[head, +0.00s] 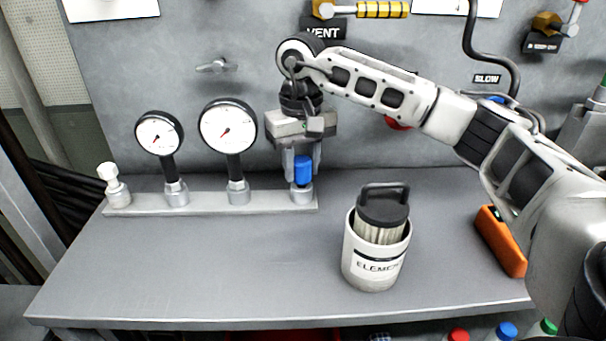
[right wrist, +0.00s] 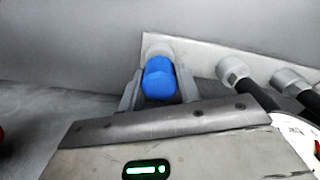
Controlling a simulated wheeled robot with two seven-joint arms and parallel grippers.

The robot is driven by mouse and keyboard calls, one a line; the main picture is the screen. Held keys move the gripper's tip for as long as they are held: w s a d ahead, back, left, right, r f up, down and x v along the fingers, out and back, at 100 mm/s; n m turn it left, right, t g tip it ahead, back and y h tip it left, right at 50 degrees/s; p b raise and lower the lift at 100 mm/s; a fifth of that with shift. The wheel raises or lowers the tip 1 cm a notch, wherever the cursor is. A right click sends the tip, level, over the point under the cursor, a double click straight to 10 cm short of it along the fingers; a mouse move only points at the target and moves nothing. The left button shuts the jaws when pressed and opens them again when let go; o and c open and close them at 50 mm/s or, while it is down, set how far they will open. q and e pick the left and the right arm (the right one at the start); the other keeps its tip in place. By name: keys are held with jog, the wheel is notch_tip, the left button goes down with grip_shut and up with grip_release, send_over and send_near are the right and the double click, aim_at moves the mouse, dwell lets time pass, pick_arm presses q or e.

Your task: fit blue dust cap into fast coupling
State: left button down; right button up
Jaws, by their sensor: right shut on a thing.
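The blue dust cap (head: 303,170) is upright between the fingers of my right gripper (head: 302,165), which is shut on it. The fast coupling (head: 301,194) is the metal fitting at the right end of the grey manifold bar, directly below the cap. In the head view the cap's lower end meets the coupling's top; I cannot tell how deep it sits. In the right wrist view the blue cap (right wrist: 160,78) lies between the two fingers, with the pale coupling (right wrist: 158,50) just beyond it. My left gripper is not in view.
Two gauges (head: 228,127) and a white-knobbed valve (head: 112,186) stand on the manifold bar (head: 265,204) to the left. A white ELEMENT canister (head: 372,262) stands in front right, with an orange device (head: 501,241) farther right. The front left bench is clear.

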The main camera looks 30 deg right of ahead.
jog(key=shift+r+p, duration=0.3)
jog(key=shift+r, duration=0.2)
jog(key=shift+r, duration=0.25)
jog(key=shift+r+p, duration=0.7)
jog(key=shift+r+p, duration=1.6)
jog(key=shift+r, duration=0.45)
jog(key=shift+f, duration=0.15)
